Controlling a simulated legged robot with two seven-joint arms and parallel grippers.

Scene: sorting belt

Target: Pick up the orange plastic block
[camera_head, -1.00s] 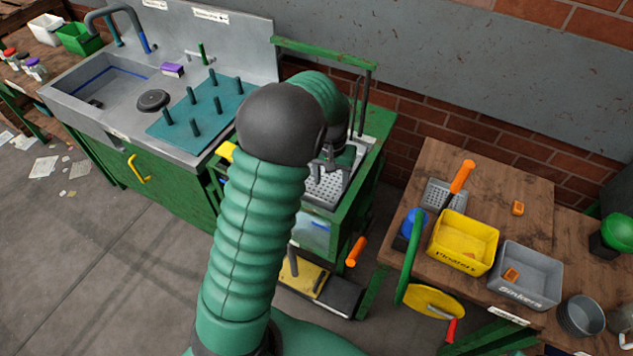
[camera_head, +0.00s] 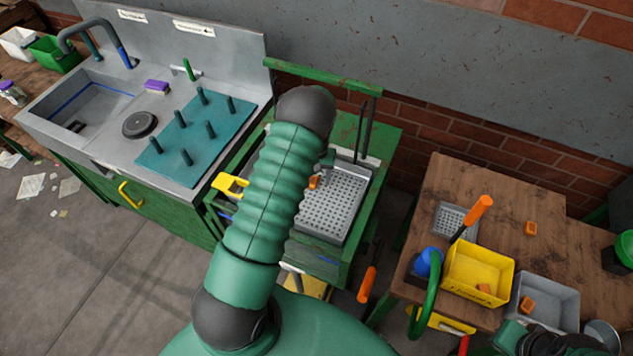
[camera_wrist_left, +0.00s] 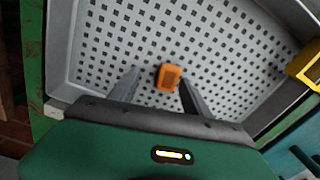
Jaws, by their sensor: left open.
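A small orange plastic block (camera_head: 313,182) lies in the grey perforated tray (camera_head: 345,200) on the green cart. The wrist view shows the block (camera_wrist_left: 168,77) from above, on the perforated tray floor (camera_wrist_left: 225,60). My left gripper (camera_head: 325,163) is over the tray, partly hidden by its own arm in the head view. In the wrist view its two fingers (camera_wrist_left: 158,77) are apart, with the block appearing between them near the tips. I cannot tell whether either finger touches it. My right gripper's jaws do not show.
More orange blocks show: one on the wooden table (camera_head: 531,228), one in the yellow bin (camera_head: 478,255) and one in the grey bin (camera_head: 555,292). A yellow object (camera_head: 230,186) sits at the tray's left. A sink with a pegged teal mat (camera_head: 195,138) stands left.

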